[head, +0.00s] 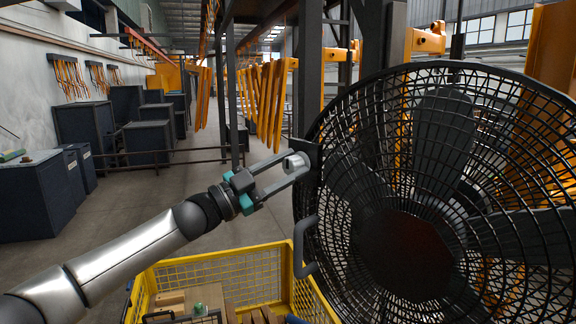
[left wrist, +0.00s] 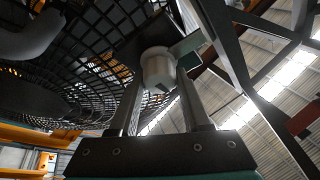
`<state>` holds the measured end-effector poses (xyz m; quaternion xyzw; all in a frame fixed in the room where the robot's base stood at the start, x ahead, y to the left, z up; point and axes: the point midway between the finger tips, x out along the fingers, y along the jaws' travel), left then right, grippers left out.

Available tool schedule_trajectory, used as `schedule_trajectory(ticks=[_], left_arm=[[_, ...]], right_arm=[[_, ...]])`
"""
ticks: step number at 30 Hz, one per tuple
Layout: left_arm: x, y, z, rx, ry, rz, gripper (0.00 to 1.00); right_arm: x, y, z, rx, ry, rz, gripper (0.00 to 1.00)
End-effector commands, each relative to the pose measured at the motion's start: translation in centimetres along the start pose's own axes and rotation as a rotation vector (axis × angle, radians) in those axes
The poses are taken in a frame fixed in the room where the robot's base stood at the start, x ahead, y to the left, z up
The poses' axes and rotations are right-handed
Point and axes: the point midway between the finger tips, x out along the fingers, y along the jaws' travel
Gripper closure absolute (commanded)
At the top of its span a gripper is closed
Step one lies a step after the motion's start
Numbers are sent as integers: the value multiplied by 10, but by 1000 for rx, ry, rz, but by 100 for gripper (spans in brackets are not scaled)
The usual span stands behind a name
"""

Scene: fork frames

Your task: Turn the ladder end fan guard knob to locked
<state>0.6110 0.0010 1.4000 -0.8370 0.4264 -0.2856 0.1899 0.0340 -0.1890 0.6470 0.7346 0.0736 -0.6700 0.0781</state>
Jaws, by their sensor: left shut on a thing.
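The large black fan guard (head: 430,190) fills the right side of the head view, and its mesh also shows in the left wrist view (left wrist: 95,55). A pale grey round knob (left wrist: 158,68) sits at the guard's edge, on a dark plate (head: 305,157). My left gripper (head: 292,165) reaches in from the left and is shut on the knob (head: 297,161), with one finger on each side of it. The fingers hide part of the knob, and I cannot read its setting. My right gripper is not in view.
A yellow mesh cart (head: 215,268) with wooden pieces stands below my left arm. Dark cabinets (head: 90,135) line the left wall. The floor between is clear.

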Motion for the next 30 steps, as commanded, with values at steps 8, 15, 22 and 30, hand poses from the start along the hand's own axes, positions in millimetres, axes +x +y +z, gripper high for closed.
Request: schedule_trajectory(ticks=[8,15,22,30], left_arm=[[0,0,0,12,0,3,100],[0,0,0,11,1,3,43],[0,0,0,9,1,3,22],[-2,0,0,8,0,3,22]], right_arm=[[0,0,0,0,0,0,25],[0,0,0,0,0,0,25],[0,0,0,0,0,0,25],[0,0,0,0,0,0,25]])
